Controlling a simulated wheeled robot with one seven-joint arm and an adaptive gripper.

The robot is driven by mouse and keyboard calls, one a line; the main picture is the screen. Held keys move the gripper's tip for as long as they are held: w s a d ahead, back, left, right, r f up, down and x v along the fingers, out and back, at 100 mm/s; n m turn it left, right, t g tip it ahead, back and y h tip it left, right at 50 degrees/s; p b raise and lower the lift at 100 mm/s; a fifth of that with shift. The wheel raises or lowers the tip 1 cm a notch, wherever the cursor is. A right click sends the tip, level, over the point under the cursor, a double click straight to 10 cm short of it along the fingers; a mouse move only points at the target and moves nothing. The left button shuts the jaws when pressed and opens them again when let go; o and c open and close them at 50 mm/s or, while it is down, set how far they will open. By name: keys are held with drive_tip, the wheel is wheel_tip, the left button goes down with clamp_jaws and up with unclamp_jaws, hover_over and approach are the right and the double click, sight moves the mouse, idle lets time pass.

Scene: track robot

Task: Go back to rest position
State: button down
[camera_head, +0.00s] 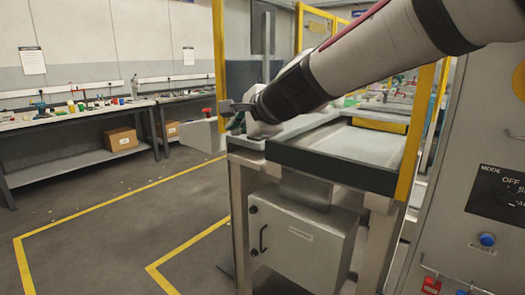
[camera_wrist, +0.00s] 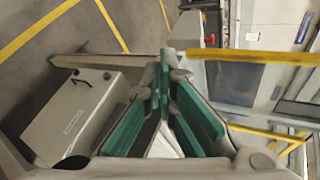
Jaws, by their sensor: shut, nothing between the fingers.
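My gripper (camera_head: 232,118) is at the end of my arm, which reaches in from the upper right of the head view. It hangs above the near left corner of the metal table (camera_head: 330,172), beside a yellow post. In the wrist view my gripper (camera_wrist: 166,58) shows two teal-padded fingers that meet at their tips. Nothing is seen held between them. Whether the gripper touches the table corner cannot be told.
A yellow post (camera_head: 219,50) stands close to the gripper; another yellow post (camera_head: 416,140) stands right of the table. A grey cabinet (camera_head: 305,240) sits under the table. A control panel (camera_head: 490,195) is at right. A workbench (camera_head: 75,122) stands at left. The floor between is clear.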

drive_tip(key=s+d+f+n+g+h, duration=0.25)
drive_tip(key=s+d+f+n, duration=0.2)
drive_tip(key=s+d, duration=0.6)
drive_tip(key=s+d+f+n+g+h, duration=0.2)
drive_tip(key=s+d+f+n+g, duration=0.25)
drive_tip(key=s, duration=1.15)
drive_tip(key=s+d+f+n+g+h, duration=0.2)
drive_tip(key=s+d+f+n, duration=0.3)
drive_tip(key=s+d, duration=0.6)
wheel_tip(320, 180, up, 15)
drive_tip(key=s+a+t+p, duration=0.1)
drive_tip(key=s+t+p, duration=0.1)
drive_tip(key=p, duration=1.3)
drive_tip(key=shift+s+a+m+t, duration=0.25)
drive_tip(key=shift+s+m+t, duration=0.05)
drive_tip(key=shift+s+t, duration=0.1)
